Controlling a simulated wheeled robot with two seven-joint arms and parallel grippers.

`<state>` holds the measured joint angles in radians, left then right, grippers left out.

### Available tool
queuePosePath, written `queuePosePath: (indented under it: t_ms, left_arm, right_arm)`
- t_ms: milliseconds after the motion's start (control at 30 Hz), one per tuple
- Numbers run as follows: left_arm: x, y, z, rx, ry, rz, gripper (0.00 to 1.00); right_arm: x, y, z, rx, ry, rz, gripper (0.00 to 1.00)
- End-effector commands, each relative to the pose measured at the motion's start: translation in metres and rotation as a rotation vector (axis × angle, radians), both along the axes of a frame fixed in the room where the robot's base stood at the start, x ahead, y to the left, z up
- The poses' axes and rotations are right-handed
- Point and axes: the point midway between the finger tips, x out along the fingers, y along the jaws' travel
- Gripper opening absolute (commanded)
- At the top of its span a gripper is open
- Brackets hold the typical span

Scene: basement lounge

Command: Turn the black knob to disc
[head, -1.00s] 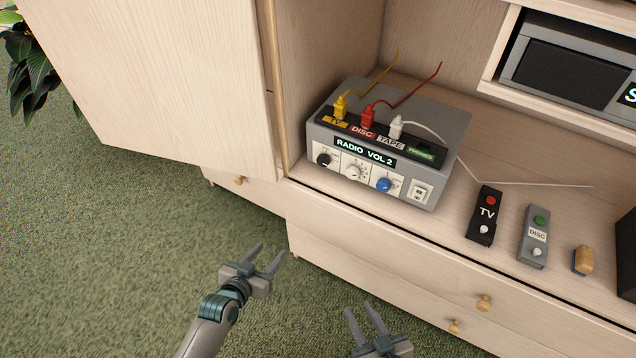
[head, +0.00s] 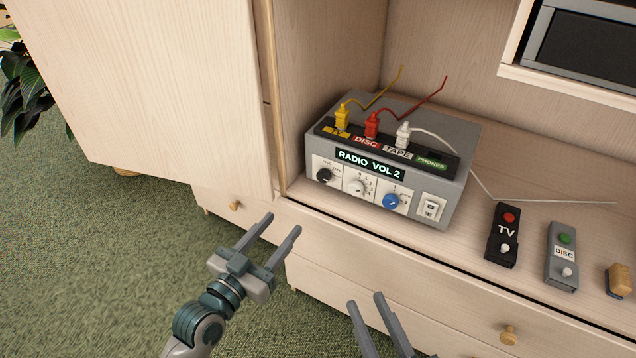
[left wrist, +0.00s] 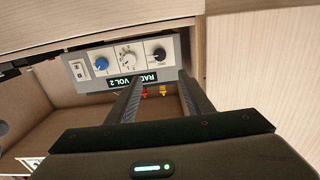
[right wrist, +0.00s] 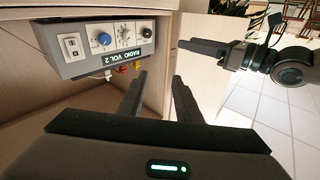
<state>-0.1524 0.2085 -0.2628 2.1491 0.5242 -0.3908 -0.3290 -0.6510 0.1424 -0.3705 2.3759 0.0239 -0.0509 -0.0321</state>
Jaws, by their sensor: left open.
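The black knob (head: 324,175) is the leftmost of three knobs on the front of a grey audio unit (head: 462,165), whose display (head: 370,165) reads "RADIO VOL 2". The knob also shows in the left wrist view (left wrist: 159,54) and the right wrist view (right wrist: 147,33). Its small dial marks are too small to read. My left gripper (head: 283,227) is open and empty, in front of and below the unit, apart from the knob. My right gripper (head: 367,302) is open and empty, lower and nearer the picture's bottom edge.
The white knob (head: 357,187), blue knob (head: 391,202) and a switch (head: 431,208) sit right of the black knob. A cabinet door (head: 150,90) stands left of the unit.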

Motion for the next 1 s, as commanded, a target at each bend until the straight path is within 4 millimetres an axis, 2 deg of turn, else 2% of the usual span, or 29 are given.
queuePosePath:
  t_ms: [167,367,767,1000]
  left_arm:
    - [0.005,-0.003,0.0,-0.001,0.0,0.001,0.47]
    - [0.023,-0.012,-0.001,-0.001,0.0,0.001,0.47]
    - [0.084,-0.044,-0.001,-0.002,0.0,0.001,0.47]
    - [0.121,-0.064,-0.002,-0.001,0.0,0.002,0.47]
  right_arm:
    - [0.0,0.0,0.001,0.004,-0.009,0.0,0.31]
    - [-0.002,0.001,0.007,0.016,-0.045,-0.002,0.31]
    - [-0.015,0.004,0.038,0.076,-0.22,-0.004,0.31]
    - [-0.029,0.003,0.061,0.126,-0.345,-0.007,0.31]
